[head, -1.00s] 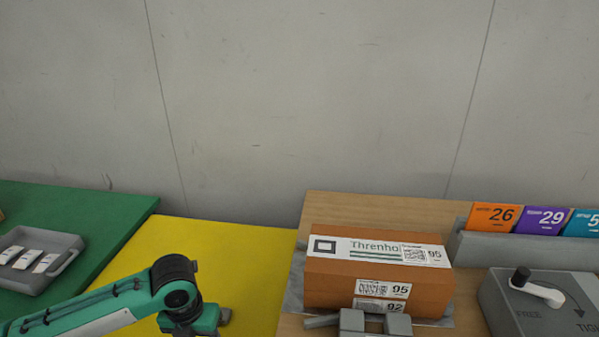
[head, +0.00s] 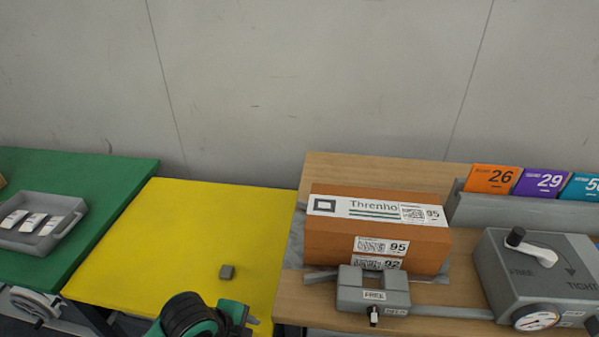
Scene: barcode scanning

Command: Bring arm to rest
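My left arm comes in at the bottom of the head view, over the front edge of the yellow table (head: 180,220). Its green and black wrist shows, and my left gripper (head: 247,323) is at its right end, cut by the bottom edge, so I cannot tell whether it is open. It is apart from the orange-brown box (head: 330,244), which sits on the wooden table (head: 380,170) with labels 95 and 92 on its front and a Threnho label on top. My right gripper is not in view.
A grey clamp (head: 372,294) stands before the box, with a grey crank unit (head: 530,270) at right. A grey tray (head: 20,240) is on the green table (head: 90,180).

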